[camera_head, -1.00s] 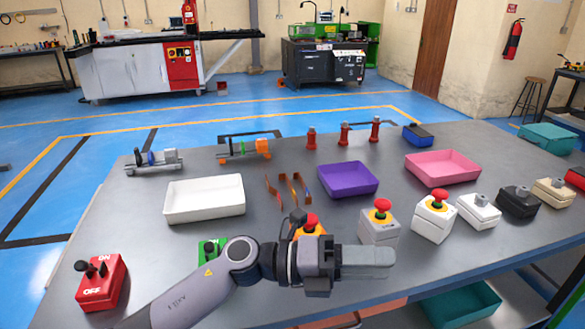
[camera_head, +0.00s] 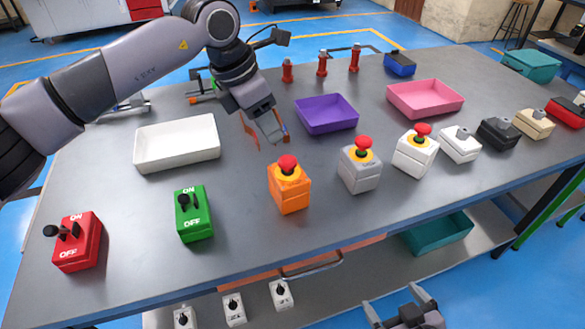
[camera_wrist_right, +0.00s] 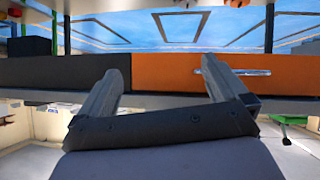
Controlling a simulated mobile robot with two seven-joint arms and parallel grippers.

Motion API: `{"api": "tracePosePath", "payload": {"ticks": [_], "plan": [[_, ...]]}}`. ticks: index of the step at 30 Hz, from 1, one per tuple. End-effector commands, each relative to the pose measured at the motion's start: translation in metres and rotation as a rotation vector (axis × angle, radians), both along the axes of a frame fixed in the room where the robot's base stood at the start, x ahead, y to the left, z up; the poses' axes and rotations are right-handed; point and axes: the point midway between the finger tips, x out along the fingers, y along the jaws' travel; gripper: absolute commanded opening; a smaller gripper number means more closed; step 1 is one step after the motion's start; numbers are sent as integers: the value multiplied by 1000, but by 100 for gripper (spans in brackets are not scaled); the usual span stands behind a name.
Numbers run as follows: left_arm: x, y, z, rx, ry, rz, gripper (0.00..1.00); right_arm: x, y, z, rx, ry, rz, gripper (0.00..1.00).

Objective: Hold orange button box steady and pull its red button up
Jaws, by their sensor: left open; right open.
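The orange button box (camera_head: 290,194) stands upright on the grey table, with a red mushroom button (camera_head: 287,163) on a yellow ring on its top. My left gripper (camera_head: 272,140) is open and empty, pointing down just behind and above the box, apart from it. My right gripper (camera_head: 400,304) is open and empty, low in front of the table's front edge. In the right wrist view its two fingers (camera_wrist_right: 160,75) are spread before dark and orange drawer fronts under the table.
Grey (camera_head: 360,170) and white (camera_head: 415,155) button boxes with red buttons stand right of the orange one. A green switch box (camera_head: 193,215) and a red one (camera_head: 78,245) stand left. White (camera_head: 178,148) and purple (camera_head: 327,115) trays lie behind. Table is clear immediately around the orange box.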

Motion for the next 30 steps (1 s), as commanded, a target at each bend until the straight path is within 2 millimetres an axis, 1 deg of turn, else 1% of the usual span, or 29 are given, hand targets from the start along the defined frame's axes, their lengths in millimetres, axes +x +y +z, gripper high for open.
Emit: {"api": "tracePosePath", "payload": {"ticks": [1,3,5,6,9,11,12,14,15,17,18,21,26,30], "plan": [[0,0,0,-1,0,0,43,21,-3,18,-64,-46,17,100],[0,0,0,-3,1,-1,43,46,-7,41,-169,-97,37,100],[0,-1,0,-3,1,-1,43,66,-12,64,-262,-144,50,100],[0,-1,0,-4,0,-1,43,78,-13,78,-325,-171,59,100],[0,-1,0,-4,1,-1,43,105,-15,115,-483,-239,83,100],[0,-1,0,-4,1,-1,43,119,-11,135,-581,-275,110,100],[0,-1,0,-5,1,-1,43,127,-7,148,-647,-299,136,100],[0,-1,0,-5,1,-1,43,138,4,164,-750,-334,187,100],[0,-1,0,-5,1,-1,43,144,13,173,-823,-356,228,100],[0,-1,0,-5,1,-1,43,151,27,183,-927,-386,298,100],[0,-1,0,-5,1,-1,43,155,38,187,-992,-403,347,100],[0,-1,0,-5,1,-1,43,161,64,194,-1156,-449,474,100],[0,-1,0,-5,2,-1,43,166,103,196,-1418,-522,682,100],[0,-1,0,-5,2,-1,43,166,132,192,-1656,-590,862,100]]}}
